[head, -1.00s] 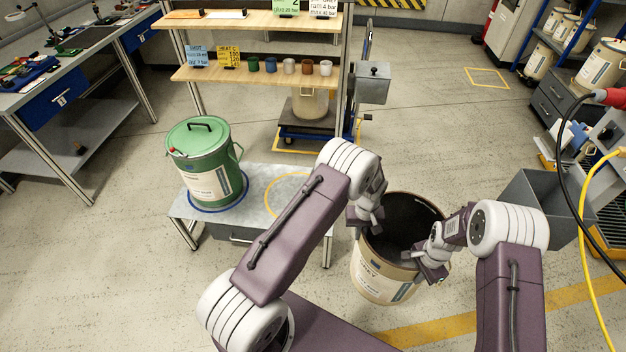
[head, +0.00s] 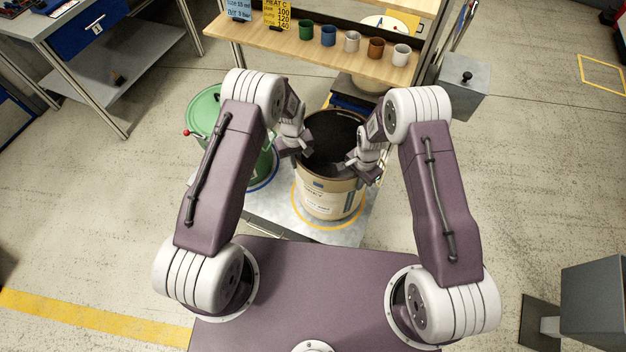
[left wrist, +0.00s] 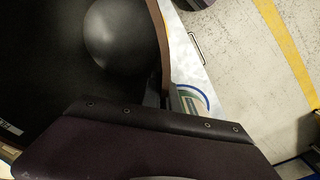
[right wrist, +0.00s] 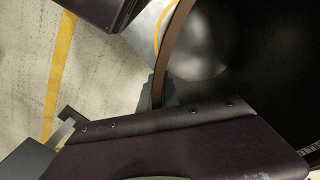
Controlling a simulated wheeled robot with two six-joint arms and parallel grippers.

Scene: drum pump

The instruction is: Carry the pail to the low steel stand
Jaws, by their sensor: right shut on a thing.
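The beige pail (head: 325,200), open-topped with a dark inside, is upright over the yellow ring (head: 308,222) on the low steel stand (head: 268,208). I cannot tell whether its base touches the stand top. My left gripper (head: 303,148) is shut on the left side of the pail's rim, and my right gripper (head: 358,168) is shut on the right side. The rim runs into the jaws in the left wrist view (left wrist: 165,95) and the right wrist view (right wrist: 157,98). The fingertips are mostly hidden.
A green lidded drum (head: 204,108) stands on the stand's left part, close to my left arm and partly hidden by it. Behind is a wooden shelf (head: 270,42) with several cups. A grey box (head: 465,85) is at the back right.

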